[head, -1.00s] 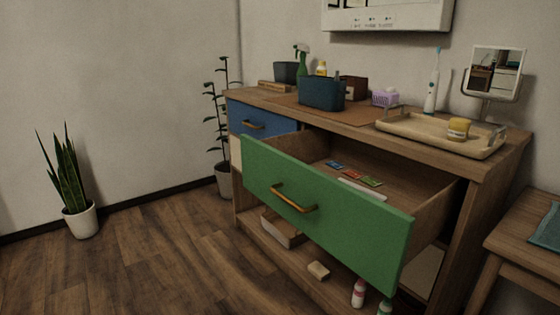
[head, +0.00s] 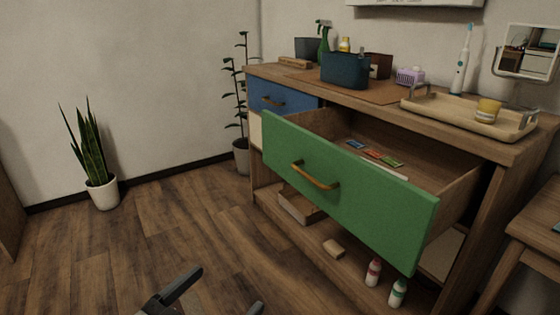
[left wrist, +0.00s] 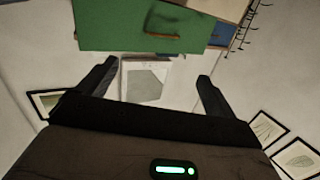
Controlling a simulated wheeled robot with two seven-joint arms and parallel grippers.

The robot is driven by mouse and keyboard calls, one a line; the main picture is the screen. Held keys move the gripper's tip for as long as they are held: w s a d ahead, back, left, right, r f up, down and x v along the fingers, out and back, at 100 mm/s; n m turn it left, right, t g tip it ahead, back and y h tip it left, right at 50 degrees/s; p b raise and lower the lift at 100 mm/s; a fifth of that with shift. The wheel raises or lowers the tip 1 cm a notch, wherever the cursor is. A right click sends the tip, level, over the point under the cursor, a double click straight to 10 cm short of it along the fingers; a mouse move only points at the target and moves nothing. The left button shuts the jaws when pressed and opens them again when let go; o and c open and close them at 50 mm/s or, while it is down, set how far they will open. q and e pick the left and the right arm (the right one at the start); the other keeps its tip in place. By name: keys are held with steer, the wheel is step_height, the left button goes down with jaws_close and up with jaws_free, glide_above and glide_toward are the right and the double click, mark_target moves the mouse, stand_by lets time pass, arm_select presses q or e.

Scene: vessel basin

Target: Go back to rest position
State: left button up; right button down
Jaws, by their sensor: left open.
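My left gripper (head: 222,290) shows at the bottom of the head view, low over the floor and in front of the dresser. Its two fingers are apart and nothing is between them. In the left wrist view the open fingers (left wrist: 155,82) point toward the green drawer (left wrist: 120,25), with a clear gap between them and it. In the head view the green drawer (head: 345,195) is pulled out, with small colored packets (head: 374,153) inside. My right gripper is in neither view.
The dresser top holds a dark blue basket (head: 345,71) and a wooden tray (head: 470,112) with a yellow jar. Two bottles (head: 385,282) stand on the low shelf. A potted plant (head: 103,190) stands at the left. The floor (head: 160,235) between is clear.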

arm_select(q)
steer(key=s+a+n+g+y+p, duration=0.4)
steer(key=s+a+y+p, duration=0.1)
steer(key=p, duration=1.6)
steer(key=shift+s, duration=0.55)
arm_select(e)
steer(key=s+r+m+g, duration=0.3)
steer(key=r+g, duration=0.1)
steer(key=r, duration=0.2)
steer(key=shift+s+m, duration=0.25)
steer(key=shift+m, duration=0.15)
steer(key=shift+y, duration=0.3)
